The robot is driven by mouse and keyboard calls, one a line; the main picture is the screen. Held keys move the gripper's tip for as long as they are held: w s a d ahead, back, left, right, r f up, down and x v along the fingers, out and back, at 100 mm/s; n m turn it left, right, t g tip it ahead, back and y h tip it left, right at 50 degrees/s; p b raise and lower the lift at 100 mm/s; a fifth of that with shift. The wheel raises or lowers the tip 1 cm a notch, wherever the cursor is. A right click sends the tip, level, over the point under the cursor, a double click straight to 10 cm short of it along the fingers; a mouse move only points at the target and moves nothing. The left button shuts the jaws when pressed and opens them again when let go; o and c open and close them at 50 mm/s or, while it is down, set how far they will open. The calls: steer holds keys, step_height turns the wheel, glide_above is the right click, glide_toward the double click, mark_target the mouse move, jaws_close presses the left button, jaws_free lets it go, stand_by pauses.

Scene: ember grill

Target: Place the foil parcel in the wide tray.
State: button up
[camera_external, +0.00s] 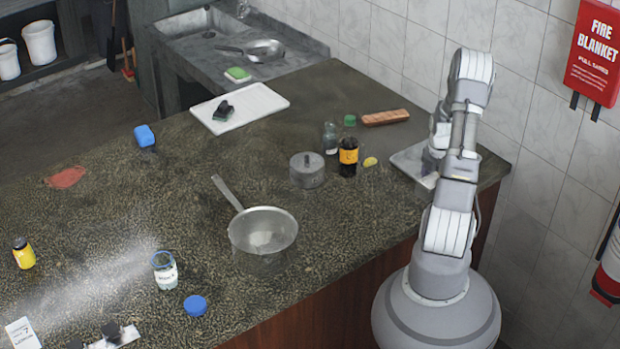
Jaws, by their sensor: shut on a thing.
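A shallow pale grey tray (406,163), likely the wide tray, lies at the right end of the counter, partly covered by my arm. My gripper (433,160) is low over the right part of this tray. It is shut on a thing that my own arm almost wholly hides. I cannot make out the foil parcel clearly, and it shows nowhere else on the counter, so the held thing is probably it. Whether it touches the tray cannot be told.
Near the tray are a dark bottle with an orange label (348,157), a yellow lemon piece (370,162), a lidded grey pot (307,170) and a brown bar (385,117). A saucepan (263,232) stands at the front.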

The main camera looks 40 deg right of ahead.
steer(key=w+d, duration=0.3)
steer(key=w+d+f+b, duration=0.1)
steer(key=w+d, duration=0.7)
steer(key=shift+d+f+b, duration=0.25)
steer(key=shift+f+b, duration=0.05)
steer(key=shift+w+d+f, duration=0.1)
steer(key=shift+w, duration=0.05)
steer(key=shift+f+b, duration=0.45)
steer(key=shift+f, duration=1.15)
steer(key=shift+f, duration=0.15)
steer(key=o, duration=1.3)
